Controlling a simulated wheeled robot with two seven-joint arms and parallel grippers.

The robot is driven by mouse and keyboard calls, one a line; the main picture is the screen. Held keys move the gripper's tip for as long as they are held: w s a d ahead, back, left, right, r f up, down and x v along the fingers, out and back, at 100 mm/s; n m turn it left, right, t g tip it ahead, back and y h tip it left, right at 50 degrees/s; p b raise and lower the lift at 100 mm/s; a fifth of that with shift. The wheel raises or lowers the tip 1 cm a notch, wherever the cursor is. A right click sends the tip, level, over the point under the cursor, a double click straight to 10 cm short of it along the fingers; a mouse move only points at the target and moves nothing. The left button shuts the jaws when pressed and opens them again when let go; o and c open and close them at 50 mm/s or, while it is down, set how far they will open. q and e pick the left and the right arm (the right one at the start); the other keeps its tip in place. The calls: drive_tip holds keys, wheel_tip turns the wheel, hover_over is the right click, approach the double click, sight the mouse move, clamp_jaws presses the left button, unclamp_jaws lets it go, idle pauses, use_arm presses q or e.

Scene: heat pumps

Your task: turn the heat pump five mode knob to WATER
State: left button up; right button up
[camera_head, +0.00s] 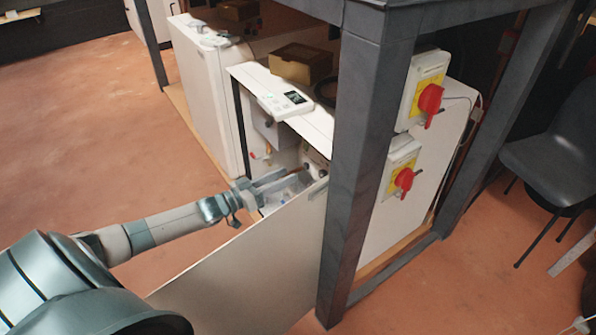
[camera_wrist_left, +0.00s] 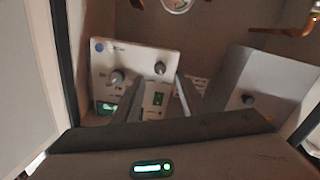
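The opened white heat pump (camera_head: 315,122) stands behind the dark post; I cannot read a number on it. In the left wrist view, a white control panel (camera_wrist_left: 130,58) inside it carries a left knob (camera_wrist_left: 117,77) and a right knob (camera_wrist_left: 160,67). The panel's lettering is too small to read, so which is the mode knob and where it points are unclear. My left gripper (camera_head: 291,178) reaches into the opening; it also shows in the left wrist view (camera_wrist_left: 159,80). Its fingers are apart, in front of the panel, with nothing between them. My right gripper is out of view.
The open door panel (camera_head: 250,262) stands below my left arm. A dark post (camera_head: 359,150) rises right of the opening. Two red rotary switches (camera_head: 430,98) (camera_head: 404,179) sit beyond it. A grey box with another knob (camera_wrist_left: 248,100) lies right of the panel.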

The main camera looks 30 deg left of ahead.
sight(304, 168)
use_arm(q)
drive_tip(key=shift+x, duration=3)
clamp_jaws()
